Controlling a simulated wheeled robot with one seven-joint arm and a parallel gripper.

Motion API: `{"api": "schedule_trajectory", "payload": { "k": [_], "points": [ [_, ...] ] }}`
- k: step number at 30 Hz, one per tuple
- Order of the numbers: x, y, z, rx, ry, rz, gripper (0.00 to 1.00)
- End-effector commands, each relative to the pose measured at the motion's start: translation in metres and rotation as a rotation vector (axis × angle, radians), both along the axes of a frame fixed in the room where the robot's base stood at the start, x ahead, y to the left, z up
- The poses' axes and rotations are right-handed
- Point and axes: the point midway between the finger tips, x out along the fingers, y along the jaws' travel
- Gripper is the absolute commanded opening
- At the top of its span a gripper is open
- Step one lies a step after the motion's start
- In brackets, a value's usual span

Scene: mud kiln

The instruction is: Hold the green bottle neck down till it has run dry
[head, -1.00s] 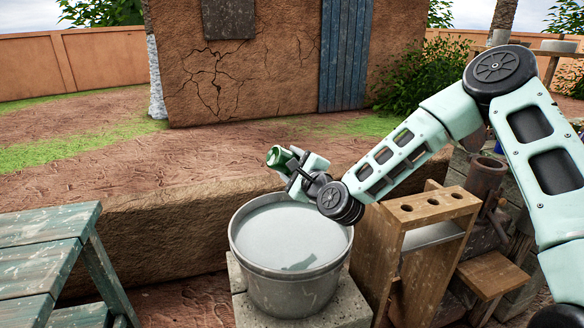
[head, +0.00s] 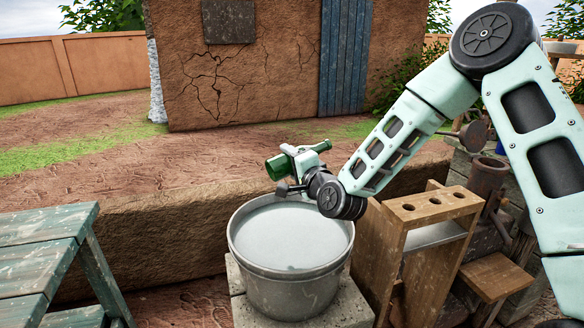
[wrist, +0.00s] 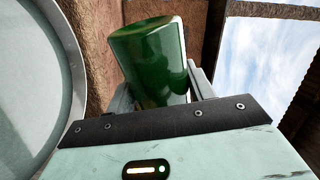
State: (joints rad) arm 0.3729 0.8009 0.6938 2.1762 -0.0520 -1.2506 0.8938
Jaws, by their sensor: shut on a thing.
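The green bottle (head: 277,168) is held above the back rim of the grey tub. It lies on its side, near level, its wide end low at the left and its narrower end a little higher at the right. My gripper (head: 298,160) is shut around the bottle's middle. In the wrist view the bottle (wrist: 150,62) shows its wide, closed end between the fingers, and my gripper hides its other end. No liquid is seen leaving it. The grey tub (head: 290,284) holds pale, cloudy water with a calm surface.
The tub stands on a pale block (head: 352,305). A wooden rack with holes (head: 432,206) stands close at its right. A green slatted table (head: 40,250) is at the left. A low mud ledge (head: 150,235) runs behind. Above the tub is free air.

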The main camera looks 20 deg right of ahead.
Motion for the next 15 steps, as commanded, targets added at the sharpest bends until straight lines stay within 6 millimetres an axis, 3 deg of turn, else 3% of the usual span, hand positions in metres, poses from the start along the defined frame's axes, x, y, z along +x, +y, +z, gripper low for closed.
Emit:
{"api": "schedule_trajectory", "payload": {
  "k": [5, 15],
  "points": [
    [-0.0001, 0.0007, 0.0000, -0.025, -0.007, 0.001, 0.26],
    [-0.0002, 0.0009, -0.0024, -0.583, -0.127, 0.000, 0.26]
  ]
}}
